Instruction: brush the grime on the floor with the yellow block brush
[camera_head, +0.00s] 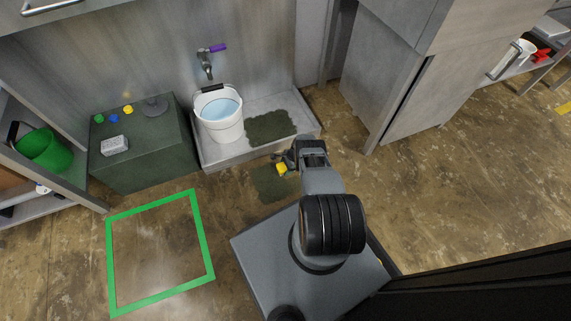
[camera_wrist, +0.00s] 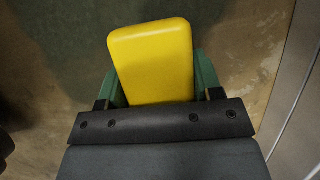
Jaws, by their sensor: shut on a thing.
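The yellow block brush (camera_wrist: 152,60) is held between the green fingers of my gripper (camera_wrist: 160,85) in the wrist view. It also shows small in the head view (camera_head: 281,169), at the end of my arm. The grime on the floor (camera_head: 270,184) is a dark green patch in front of the low ledge. The brush is over or beside its upper right part in the head view. In the wrist view dark floor lies behind the brush. The brush's underside is hidden, so I cannot tell whether it touches the floor.
A white bucket of water (camera_head: 222,126) stands under a tap (camera_head: 207,62) on the low ledge (camera_head: 240,148). Another dark patch (camera_head: 269,127) lies beside it. A green cabinet (camera_head: 150,160) is at left. A green square outline (camera_head: 203,235) marks clear floor. A grey cabinet (camera_head: 395,95) stands right.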

